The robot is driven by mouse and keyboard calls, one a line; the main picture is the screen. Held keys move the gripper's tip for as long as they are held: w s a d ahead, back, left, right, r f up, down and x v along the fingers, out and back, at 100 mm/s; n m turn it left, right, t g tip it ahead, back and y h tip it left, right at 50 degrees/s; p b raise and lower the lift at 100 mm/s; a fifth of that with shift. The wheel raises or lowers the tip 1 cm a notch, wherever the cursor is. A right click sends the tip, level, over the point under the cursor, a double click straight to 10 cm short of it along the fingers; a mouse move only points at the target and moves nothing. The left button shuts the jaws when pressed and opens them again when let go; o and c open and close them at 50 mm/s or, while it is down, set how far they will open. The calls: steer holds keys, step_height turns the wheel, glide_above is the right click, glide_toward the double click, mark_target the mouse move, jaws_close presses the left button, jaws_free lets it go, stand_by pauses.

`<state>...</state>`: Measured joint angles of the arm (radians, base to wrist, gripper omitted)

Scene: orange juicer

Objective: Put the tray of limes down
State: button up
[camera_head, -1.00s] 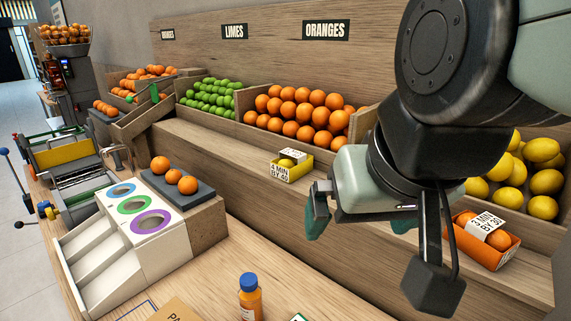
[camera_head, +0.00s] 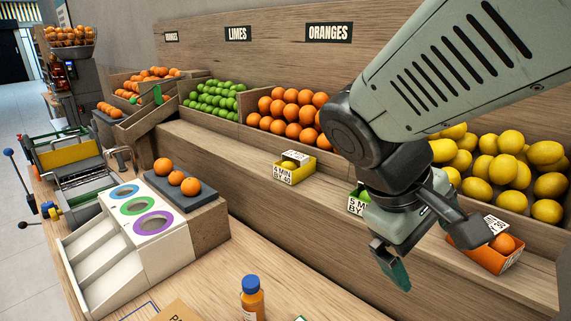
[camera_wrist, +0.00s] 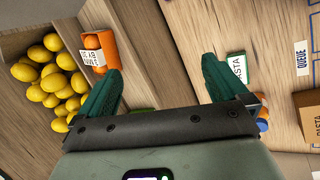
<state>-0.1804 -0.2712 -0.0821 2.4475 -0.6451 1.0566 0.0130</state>
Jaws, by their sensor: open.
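A small green tray (camera_head: 352,204) with a white "5 M… BY…" label is on the wooden ledge, between the yellow and orange trays. My gripper partly covers it, and I cannot make out its limes. My gripper (camera_head: 395,268) is beside it, to its right and nearer the camera, with one green finger pointing down. In the wrist view my gripper (camera_wrist: 160,68) has its two green fingers wide apart with nothing held between them. A sliver of green (camera_wrist: 142,110) shows at the base of the fingers there.
A yellow tray (camera_head: 285,176) and an orange tray (camera_head: 482,262) stand on the ledge (camera_head: 240,158). Bins of oranges, limes and lemons (camera_head: 510,170) rise behind. An orange bottle (camera_head: 253,302) stands on the counter at the front.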

steer(key=w+d+f+n+h, duration=0.2)
steer(key=w+d+n+h, duration=0.2)
steer(key=n+t+h, duration=0.3)
steer(key=n+t, duration=0.9)
steer(key=n, duration=0.6)
glide_toward(361, 201)
steer(key=x, duration=0.4)
steer(key=shift+w+d+r, duration=0.1)
steer(key=shift+d, duration=0.1)
steer(key=x, duration=1)
steer(key=shift+d, duration=0.2)
steer(key=shift+c, duration=0.2)
